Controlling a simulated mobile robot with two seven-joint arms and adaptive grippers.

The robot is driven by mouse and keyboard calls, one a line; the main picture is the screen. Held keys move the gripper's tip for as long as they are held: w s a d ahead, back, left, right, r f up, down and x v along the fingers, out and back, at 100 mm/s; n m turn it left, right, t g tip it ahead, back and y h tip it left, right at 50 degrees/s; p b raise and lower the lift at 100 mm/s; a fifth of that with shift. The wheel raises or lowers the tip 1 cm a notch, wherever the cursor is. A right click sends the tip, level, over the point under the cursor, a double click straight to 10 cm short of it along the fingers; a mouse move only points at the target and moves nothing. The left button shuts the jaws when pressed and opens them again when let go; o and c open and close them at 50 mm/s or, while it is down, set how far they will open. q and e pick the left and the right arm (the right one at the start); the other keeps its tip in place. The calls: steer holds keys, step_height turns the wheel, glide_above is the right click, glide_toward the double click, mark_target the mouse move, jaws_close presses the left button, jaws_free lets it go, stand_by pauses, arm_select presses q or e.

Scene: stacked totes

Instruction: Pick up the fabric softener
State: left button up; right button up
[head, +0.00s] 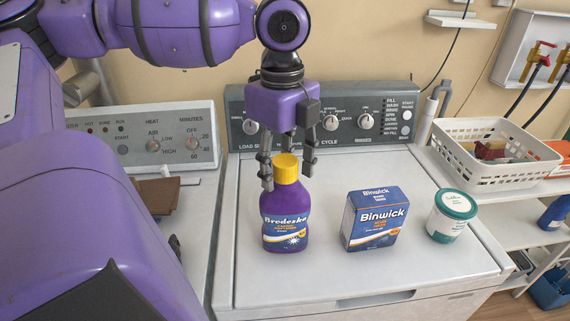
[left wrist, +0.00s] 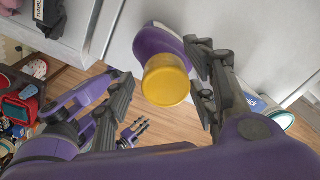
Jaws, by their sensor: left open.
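The fabric softener, a purple bottle (head: 285,215) with a yellow cap, stands upright on the white washer top. It also shows in the left wrist view as a purple bottle (left wrist: 157,41) under a large yellow cap. My left gripper (head: 288,172) points down over the bottle, its fingers open on either side of the cap. In the left wrist view the cap lies between the open fingers of my left gripper (left wrist: 162,72), closer to the right-hand finger; I cannot tell whether they touch. What looks like my right gripper (left wrist: 133,132) shows small and low in the wrist view.
A blue Binwick box (head: 374,218) and a white tub with a green lid (head: 451,215) stand right of the bottle. A white basket (head: 492,176) holds items on the right shelf. The control panel (head: 350,125) rises behind. The washer top's front is clear.

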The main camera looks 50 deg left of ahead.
arm_select(q)
steer(key=c, duration=0.3)
jaws_close()
arm_select(e)
steer(key=shift+w+a, duration=0.15)
arm_select(q)
steer(key=shift+r, duration=0.1)
